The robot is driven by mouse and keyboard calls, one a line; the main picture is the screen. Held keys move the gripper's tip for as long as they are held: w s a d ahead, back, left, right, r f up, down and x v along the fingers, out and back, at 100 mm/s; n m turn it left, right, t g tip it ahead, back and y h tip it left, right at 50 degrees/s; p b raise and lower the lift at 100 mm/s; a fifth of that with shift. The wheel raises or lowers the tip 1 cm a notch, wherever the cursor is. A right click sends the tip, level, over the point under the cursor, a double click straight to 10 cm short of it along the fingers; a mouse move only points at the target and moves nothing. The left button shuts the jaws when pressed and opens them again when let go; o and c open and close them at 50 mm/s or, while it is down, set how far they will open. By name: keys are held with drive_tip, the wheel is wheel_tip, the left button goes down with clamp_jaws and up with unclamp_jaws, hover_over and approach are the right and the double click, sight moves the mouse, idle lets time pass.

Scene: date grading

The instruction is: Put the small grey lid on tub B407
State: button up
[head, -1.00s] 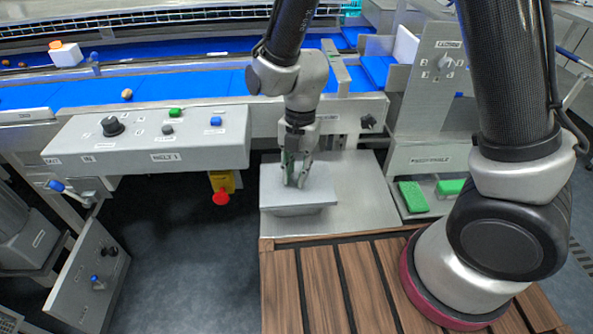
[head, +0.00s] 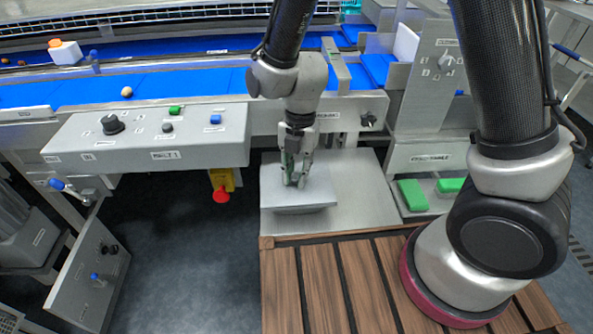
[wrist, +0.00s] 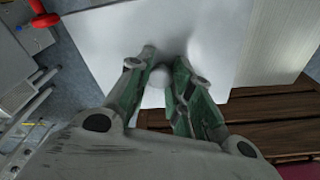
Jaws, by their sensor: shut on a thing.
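The grey lid (head: 275,192) is a flat, pale plate under my gripper (head: 296,182) at the left end of the steel table. My gripper points down and is shut on the lid's small round knob; in the wrist view the fingers (wrist: 160,70) close on the knob above the broad pale lid (wrist: 100,45). The lid looks slightly tilted in the head view. Grey sides show just below its front edge, but I cannot tell whether they belong to a tub or the lid's own rim. No B407 label is readable.
The steel table (head: 355,195) is clear right of the lid. A slatted wooden deck (head: 320,285) lies in front. Green blocks (head: 412,195) sit to the right. The control panel (head: 195,140) and a red emergency button (head: 221,196) are at left; a blue conveyor (head: 170,88) runs behind.

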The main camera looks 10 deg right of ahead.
drive_tip(key=shift+f, duration=0.15)
drive_tip(key=o, duration=1.4)
drive_tip(key=shift+r, duration=3.5)
